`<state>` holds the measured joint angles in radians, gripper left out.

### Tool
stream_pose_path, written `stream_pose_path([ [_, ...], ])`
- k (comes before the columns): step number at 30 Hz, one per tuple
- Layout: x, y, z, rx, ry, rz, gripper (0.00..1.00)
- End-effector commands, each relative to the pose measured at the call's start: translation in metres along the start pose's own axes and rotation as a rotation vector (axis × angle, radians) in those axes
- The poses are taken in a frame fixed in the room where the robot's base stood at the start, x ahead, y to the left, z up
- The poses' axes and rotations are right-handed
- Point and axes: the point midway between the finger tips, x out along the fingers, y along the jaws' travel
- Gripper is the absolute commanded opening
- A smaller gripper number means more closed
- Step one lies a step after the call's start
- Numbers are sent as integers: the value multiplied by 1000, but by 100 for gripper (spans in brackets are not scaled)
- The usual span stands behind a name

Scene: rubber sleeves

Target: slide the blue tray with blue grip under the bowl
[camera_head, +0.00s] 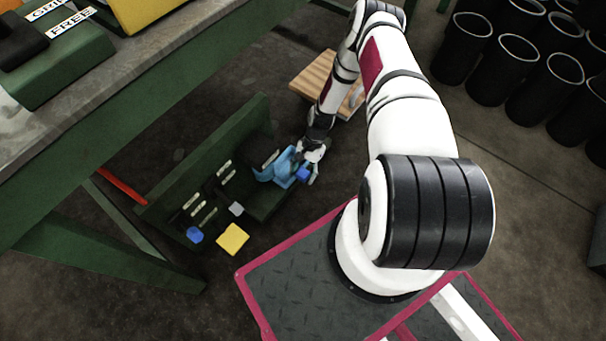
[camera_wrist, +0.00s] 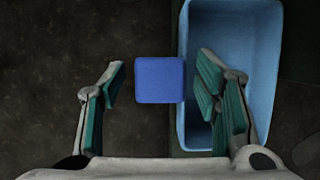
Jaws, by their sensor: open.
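The blue tray is a light-blue, open, rounded rectangular container (camera_wrist: 230,25). In the head view it (camera_head: 284,165) sits at the right end of a dark green stand. Its darker blue square grip (camera_wrist: 160,80) is at the tray's left edge in the wrist view; it also shows in the head view (camera_head: 303,174). My gripper (camera_wrist: 165,88) is open, with the grip between its fingers and apart from both. The right finger overlaps the tray in the picture; the left finger is over the floor. I cannot make out a bowl for certain.
The dark green stand (camera_head: 165,195) has several pale slots or labels. A yellow square (camera_head: 233,239) and another blue block (camera_head: 195,235) are at its lower left end. A wooden pallet (camera_head: 312,75) lies behind my gripper. A green workbench (camera_head: 150,95) overhangs at left.

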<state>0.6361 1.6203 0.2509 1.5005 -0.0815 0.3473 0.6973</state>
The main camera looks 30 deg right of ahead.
Motion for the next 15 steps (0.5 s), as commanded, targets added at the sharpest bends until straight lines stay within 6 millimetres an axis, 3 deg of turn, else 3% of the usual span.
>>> stream_pose_path([
  [10,4,0,0,-1,0,0,57],
  [15,3,0,0,-1,0,0,18],
])
